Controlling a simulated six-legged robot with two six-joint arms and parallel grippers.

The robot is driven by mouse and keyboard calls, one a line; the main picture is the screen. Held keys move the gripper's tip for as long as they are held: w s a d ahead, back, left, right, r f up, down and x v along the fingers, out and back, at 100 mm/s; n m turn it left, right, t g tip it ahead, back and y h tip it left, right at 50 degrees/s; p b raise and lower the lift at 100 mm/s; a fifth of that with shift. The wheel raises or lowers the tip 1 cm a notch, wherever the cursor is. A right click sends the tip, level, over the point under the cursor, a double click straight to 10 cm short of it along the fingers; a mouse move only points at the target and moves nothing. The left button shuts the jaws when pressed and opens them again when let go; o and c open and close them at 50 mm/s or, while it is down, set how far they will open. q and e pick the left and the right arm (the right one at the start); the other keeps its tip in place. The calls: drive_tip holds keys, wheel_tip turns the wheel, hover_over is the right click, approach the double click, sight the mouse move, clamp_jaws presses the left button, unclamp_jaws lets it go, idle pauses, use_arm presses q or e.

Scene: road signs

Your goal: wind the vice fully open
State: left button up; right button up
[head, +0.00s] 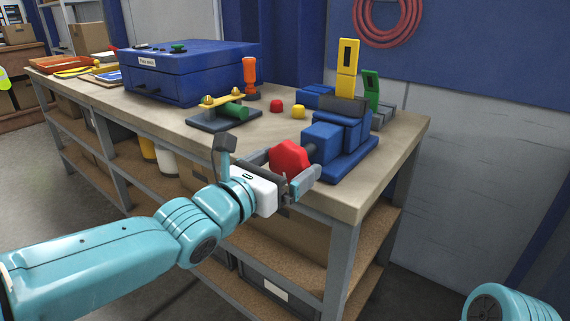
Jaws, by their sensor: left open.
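The blue vice (338,138) stands on the near right corner of the workbench. Its red lobed knob (289,157) faces me on the front end of the vice's dark screw. My left gripper (281,171) is open in front of the bench edge, with its fingers on either side of the red knob. I cannot tell whether the fingers touch the knob. The gap between the vice's jaws is not clearly visible from here. My right gripper is out of view; only a teal part of my right arm shows at the bottom right.
The workbench (180,108) also holds a blue box (175,75), an orange-handled tool (250,75), a fixture with a yellow bar (222,101), and red and yellow caps (277,105). Yellow (347,68) and green upright pieces (371,88) stand behind the vice. Shelves lie below.

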use_arm(q)
drive_tip(key=shift+w+d, duration=0.1)
drive_tip(key=c, duration=0.8)
